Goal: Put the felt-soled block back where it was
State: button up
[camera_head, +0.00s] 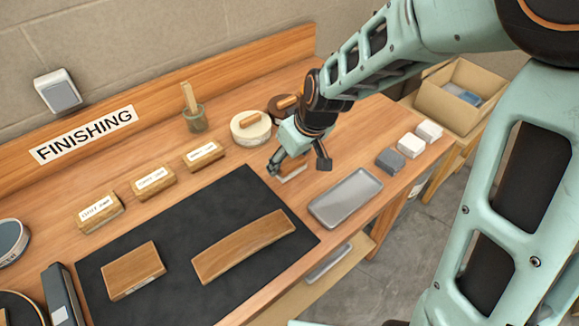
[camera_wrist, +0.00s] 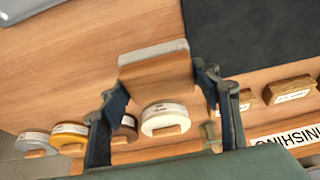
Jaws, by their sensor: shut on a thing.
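My gripper (camera_head: 297,164) is shut on the felt-soled block (camera_head: 291,173), over the wood bench just right of the dark mat's back right corner. In the wrist view the block (camera_wrist: 157,76) is plain wood with a pale grey felt edge, between the two fingers of my gripper (camera_wrist: 162,88). I cannot tell whether it touches the bench. Several labelled wooden blocks stand in a row behind the mat: a left one (camera_head: 100,212), a middle one (camera_head: 153,181) and a right one (camera_head: 203,155).
The dark mat (camera_head: 190,215) holds a flat wooden block (camera_head: 134,270) and a curved wooden piece (camera_head: 243,246). A grey tray (camera_head: 345,197) lies right of my gripper, with small grey and white blocks (camera_head: 411,145) beyond.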

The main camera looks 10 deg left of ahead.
aim_at(288, 168)
jog(key=shift+w+a+f+b, duration=0.2)
jog(key=shift+w+f+b, duration=0.2)
jog(key=shift+w+f, duration=0.45)
jog(key=shift+f, duration=0.3)
jog(key=shift+w+f+b, duration=0.2)
jog(key=shift+f+b, duration=1.2)
jog(key=shift+f, duration=0.25)
jog(key=shift+f, duration=0.15)
jog(key=o, duration=1.2)
